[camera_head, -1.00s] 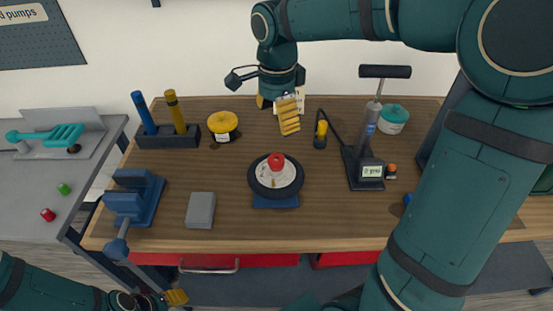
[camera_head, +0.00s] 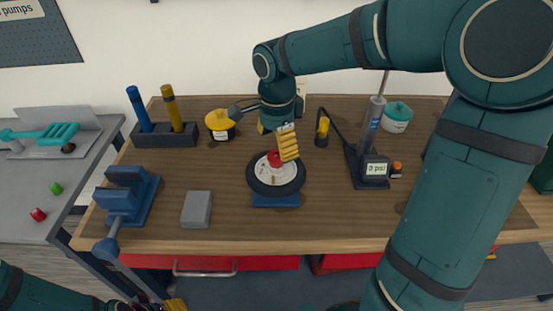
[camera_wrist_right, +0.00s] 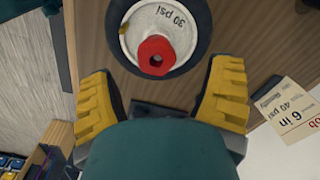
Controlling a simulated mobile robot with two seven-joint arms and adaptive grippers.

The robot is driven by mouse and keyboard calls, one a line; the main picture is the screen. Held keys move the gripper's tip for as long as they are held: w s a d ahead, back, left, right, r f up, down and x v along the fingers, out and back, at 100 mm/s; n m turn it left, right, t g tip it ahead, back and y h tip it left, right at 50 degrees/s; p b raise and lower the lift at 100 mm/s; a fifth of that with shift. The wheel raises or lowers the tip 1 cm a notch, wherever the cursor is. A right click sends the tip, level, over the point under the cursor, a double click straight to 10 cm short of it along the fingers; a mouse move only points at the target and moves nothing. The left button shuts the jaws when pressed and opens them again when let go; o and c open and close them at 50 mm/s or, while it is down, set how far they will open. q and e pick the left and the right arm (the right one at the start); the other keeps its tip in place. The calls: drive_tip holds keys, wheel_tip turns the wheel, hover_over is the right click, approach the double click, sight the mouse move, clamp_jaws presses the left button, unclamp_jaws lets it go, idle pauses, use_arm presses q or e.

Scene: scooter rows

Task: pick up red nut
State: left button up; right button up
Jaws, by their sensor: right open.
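The red nut (camera_head: 274,158) sits on the hub of a small black-tyred wheel (camera_head: 256,183) with a pale hub, mid-table. In the right wrist view the red nut (camera_wrist_right: 156,55) has a dark central hole and lies ahead, between the lines of the two yellow fingers. My right gripper (camera_head: 278,143) is open and empty, close behind the nut; one finger partly overlaps the nut in the head view. The right gripper (camera_wrist_right: 163,78) shows its fingers wide apart, not touching the nut. My left gripper (camera_head: 172,303) is only partly visible at the bottom edge.
A pump with gauge (camera_head: 375,168) stands right of the wheel. A blue vise (camera_head: 126,195) and grey block (camera_head: 197,209) lie left. A yellow container (camera_head: 220,122) and dark yellow-topped item (camera_head: 322,130) stand behind. Small red (camera_head: 38,214) and green (camera_head: 56,188) pieces lie on the side bench.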

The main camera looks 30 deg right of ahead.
sight(276, 156)
drive_tip(key=f, duration=0.2)
drive_tip(key=f+b, duration=0.1)
drive_tip(key=f, duration=0.1)
drive_tip(key=shift+s+a+f, duration=0.15)
drive_tip(key=shift+a+f, duration=0.05)
drive_tip(key=c, duration=1.2)
drive_tip(key=shift+o, duration=0.2)
drive_tip(key=shift+r, duration=0.1)
wheel_tip(276, 156, up, 10)
drive_tip(key=shift+p, duration=1.25)
